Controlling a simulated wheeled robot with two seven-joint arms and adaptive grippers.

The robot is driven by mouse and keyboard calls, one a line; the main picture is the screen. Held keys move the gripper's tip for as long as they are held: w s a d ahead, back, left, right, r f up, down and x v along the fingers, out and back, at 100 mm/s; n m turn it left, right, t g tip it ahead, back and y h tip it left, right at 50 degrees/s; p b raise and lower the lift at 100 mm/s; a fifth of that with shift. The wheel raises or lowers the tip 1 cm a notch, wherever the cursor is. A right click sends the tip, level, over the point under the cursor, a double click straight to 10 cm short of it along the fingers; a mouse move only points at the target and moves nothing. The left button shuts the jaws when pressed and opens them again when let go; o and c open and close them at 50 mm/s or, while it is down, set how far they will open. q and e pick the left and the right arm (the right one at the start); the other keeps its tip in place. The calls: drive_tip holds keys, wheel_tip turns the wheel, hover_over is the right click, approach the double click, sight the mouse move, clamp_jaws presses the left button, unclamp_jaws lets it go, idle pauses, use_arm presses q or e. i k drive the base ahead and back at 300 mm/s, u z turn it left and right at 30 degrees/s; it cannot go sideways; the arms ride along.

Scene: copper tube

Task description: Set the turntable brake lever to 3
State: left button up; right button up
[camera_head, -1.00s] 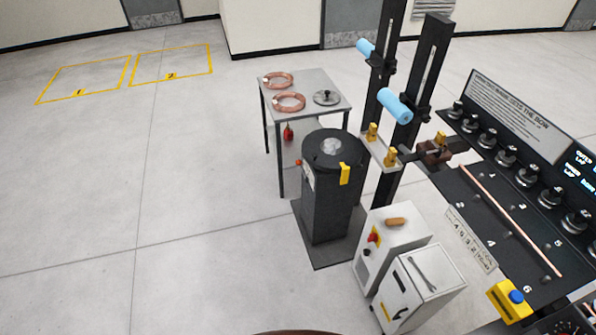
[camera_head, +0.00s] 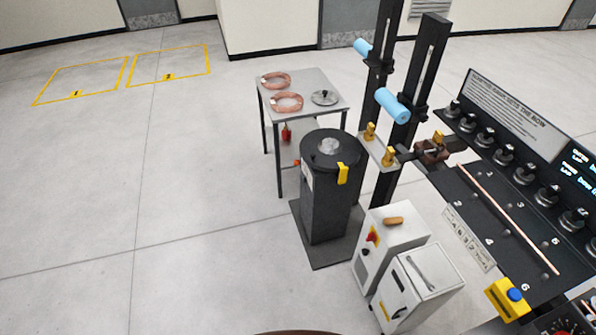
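A black cylindrical drum (camera_head: 330,200), which may be the turntable, stands on a dark floor plate in the middle of the head view. A yellow tab (camera_head: 343,174), possibly the brake lever, hangs at the right side of its top rim. Some small markings (camera_head: 307,174) show on the drum's left side, too small to read. I cannot make out a lever scale or its setting. Neither of my grippers is in the head view.
A grey table (camera_head: 308,83) with copper coils (camera_head: 287,102) stands behind the drum. White cabinets (camera_head: 418,283) stand at its front right. A black console (camera_head: 500,225) with knobs and a copper tube (camera_head: 508,218) fills the right. The floor at left is clear.

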sight(296, 162)
drive_tip(key=u, duration=0.1)
drive_tip(key=i, duration=1.2)
drive_tip(key=z, duration=0.15)
